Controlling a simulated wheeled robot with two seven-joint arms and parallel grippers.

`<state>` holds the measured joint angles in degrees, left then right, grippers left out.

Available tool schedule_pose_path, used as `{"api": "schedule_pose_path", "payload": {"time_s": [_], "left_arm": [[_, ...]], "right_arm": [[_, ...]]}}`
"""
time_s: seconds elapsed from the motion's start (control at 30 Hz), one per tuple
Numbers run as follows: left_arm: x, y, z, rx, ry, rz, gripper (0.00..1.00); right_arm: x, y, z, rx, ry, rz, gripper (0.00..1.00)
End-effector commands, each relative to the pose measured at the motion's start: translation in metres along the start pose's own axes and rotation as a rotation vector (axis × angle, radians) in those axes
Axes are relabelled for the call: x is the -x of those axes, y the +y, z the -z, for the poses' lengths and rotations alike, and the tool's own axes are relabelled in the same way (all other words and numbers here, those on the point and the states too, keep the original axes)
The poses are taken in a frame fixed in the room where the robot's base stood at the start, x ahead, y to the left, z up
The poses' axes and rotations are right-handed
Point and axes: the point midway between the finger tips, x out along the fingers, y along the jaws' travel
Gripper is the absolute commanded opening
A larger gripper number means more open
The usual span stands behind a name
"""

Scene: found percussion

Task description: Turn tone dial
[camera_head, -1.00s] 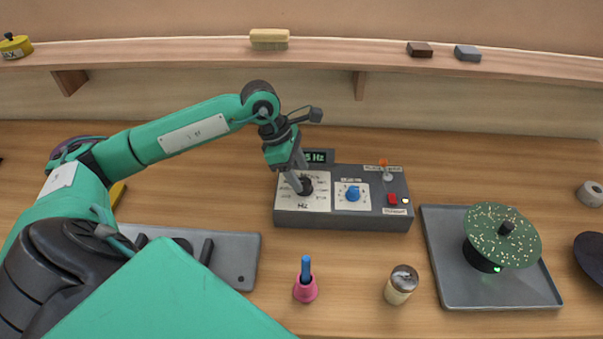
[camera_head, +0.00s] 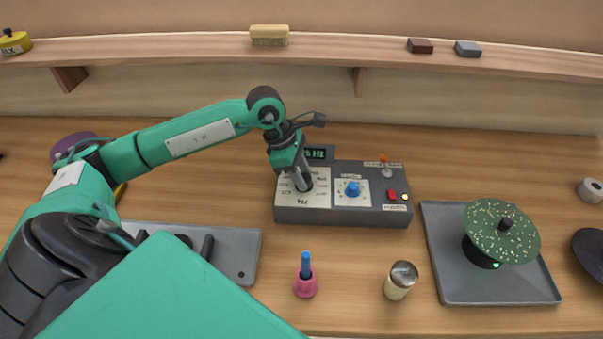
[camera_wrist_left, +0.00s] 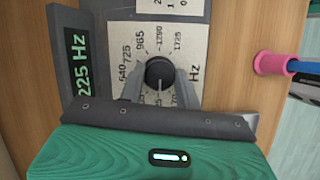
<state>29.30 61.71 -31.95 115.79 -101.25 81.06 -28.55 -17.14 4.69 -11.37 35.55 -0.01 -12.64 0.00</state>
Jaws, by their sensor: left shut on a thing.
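The grey tone box (camera_head: 342,217) stands on the table in the middle of the head view. Its black tone dial (camera_wrist_left: 158,72) sits on a white plate printed with numbers and "Hz", seen from above in the wrist view. My left gripper (camera_head: 303,184) points down over this plate. In the wrist view its two fingers (camera_wrist_left: 160,84) stand on either side of the dial and are shut on it. A display (camera_wrist_left: 80,68) with green digits reads 225 Hz in the wrist view; in the head view (camera_head: 316,154) the arm partly covers it. My right gripper is not in view.
The box also carries a blue knob (camera_head: 352,189), a red button (camera_head: 392,195) and an orange-tipped lever (camera_head: 386,170). In front stand a pink holder with a blue stick (camera_head: 305,285) and a shaker (camera_head: 400,281). A tray (camera_head: 455,293) with a green disc (camera_head: 503,233) lies right.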

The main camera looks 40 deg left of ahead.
Motion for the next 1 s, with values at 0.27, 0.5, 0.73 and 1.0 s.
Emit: {"api": "schedule_pose_path", "payload": {"time_s": [0.27, 0.5, 0.73, 1.0], "left_arm": [[-0.003, 0.002, 0.001, -0.124, -0.001, 0.046, 0.11], [-0.003, 0.003, 0.001, -0.278, -0.002, 0.111, 0.11], [-0.002, 0.004, 0.000, -0.396, -0.001, 0.160, 0.11], [0.000, 0.004, -0.001, -0.461, 0.000, 0.188, 0.11]], "right_arm": [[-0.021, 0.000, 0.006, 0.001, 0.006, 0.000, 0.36], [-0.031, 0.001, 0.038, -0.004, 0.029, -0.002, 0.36], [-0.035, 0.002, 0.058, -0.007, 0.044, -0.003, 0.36], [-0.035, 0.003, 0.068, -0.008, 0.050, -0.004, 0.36]]}}
